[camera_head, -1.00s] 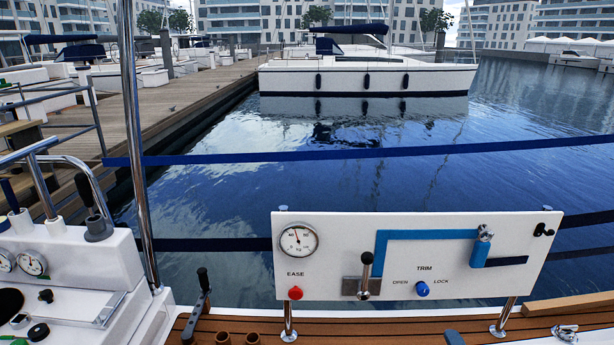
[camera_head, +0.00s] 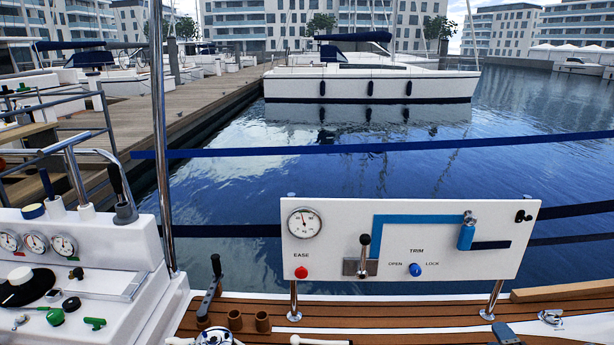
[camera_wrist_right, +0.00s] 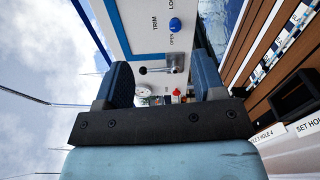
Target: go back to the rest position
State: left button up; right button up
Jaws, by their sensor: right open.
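My right gripper (camera_wrist_right: 163,75) is open in the right wrist view, with its two dark blue padded fingers wide apart. Nothing is held between them. Beyond the gap lie the white TRIM panel's lever (camera_wrist_right: 165,70) and blue knob (camera_wrist_right: 175,25), apart from the fingers. In the head view a small dark blue-grey piece (camera_head: 505,335) at the bottom edge may be the tip of my right gripper; most of it is cut off. My left gripper is not in either current view.
The white panel (camera_head: 350,225) stands on posts at the deck edge, with a gauge, red button, lever and blue knob. A white console (camera_head: 85,250) with gauges stands left beside a steel pole (camera_head: 161,140). Wooden deck (camera_head: 400,312) lies in front.

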jog(key=d+r+n, duration=0.3)
jog(key=d+r, duration=0.2)
jog(key=d, duration=0.3)
jog(key=s+a+f+m+g+y, duration=0.2)
jog(key=s+a+f+m+g, duration=0.35)
jog(key=s+a, duration=0.7)
jog(key=s+a+f+m+g+y, duration=0.2)
jog(key=s+a+f+m+g, duration=0.1)
jog(key=s+a+f+m, duration=0.8)
jog(key=s+a+r+m+t, duration=0.15)
jog(key=a+r, duration=0.25)
jog(key=a, duration=0.7)
pick_arm(q)
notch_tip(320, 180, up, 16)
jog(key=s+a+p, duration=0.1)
jog(key=p, duration=2.1)
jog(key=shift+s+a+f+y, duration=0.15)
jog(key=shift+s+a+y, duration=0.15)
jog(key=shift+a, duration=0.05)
pick_arm(e)
notch_tip(320, 180, up, 16)
jog(key=s+d, duration=0.1)
jog(key=shift+m, duration=0.4)
